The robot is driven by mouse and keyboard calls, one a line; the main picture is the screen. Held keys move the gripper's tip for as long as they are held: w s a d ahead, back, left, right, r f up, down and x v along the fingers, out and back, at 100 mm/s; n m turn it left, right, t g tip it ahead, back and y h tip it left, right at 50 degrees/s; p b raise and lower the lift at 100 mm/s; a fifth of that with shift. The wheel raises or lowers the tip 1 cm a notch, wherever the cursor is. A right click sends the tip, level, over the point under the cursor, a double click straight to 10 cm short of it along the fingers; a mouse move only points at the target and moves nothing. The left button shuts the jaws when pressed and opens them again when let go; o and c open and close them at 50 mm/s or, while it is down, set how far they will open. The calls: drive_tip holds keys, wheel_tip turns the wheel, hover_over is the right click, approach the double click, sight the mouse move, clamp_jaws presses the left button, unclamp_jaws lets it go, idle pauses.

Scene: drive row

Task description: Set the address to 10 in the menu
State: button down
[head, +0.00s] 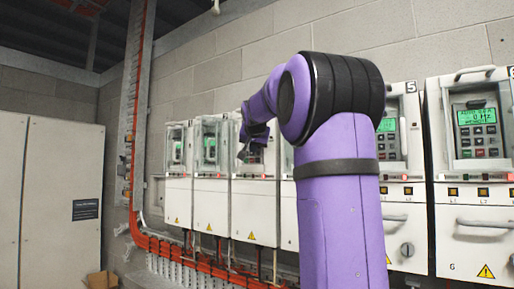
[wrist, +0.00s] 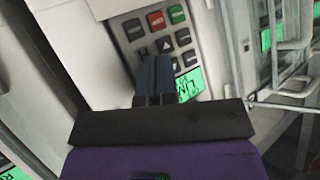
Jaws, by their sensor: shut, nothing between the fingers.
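In the wrist view a drive's keypad (wrist: 165,45) fills the middle, with a red key (wrist: 156,20), a green key (wrist: 177,14) and several dark keys. My gripper (wrist: 155,62) is shut and empty, its fingertips over the dark keys. I cannot tell whether they touch a key. The keypad's green display (wrist: 189,84) is lit and partly hidden behind my gripper; its text is not readable. In the head view my gripper (head: 243,152) is small, in front of a drive in the row. My purple arm hides part of the row.
Other drives stand on both sides; one at the right (head: 480,130) has a lit green display. In the wrist view an open clear cover frame (wrist: 285,60) stands close at the right. Grey cabinets (head: 50,200) stand at the left, and a box (head: 101,280) lies on the floor.

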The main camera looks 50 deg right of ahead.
drive_tip(key=shift+a, duration=0.1)
idle(0.4)
drive_tip(key=shift+a, duration=0.75)
drive_tip(key=shift+w+f, duration=1.25)
drive_tip(key=shift+f, duration=0.05)
drive_tip(key=shift+d, duration=0.15)
drive_tip(key=shift+d, duration=0.25)
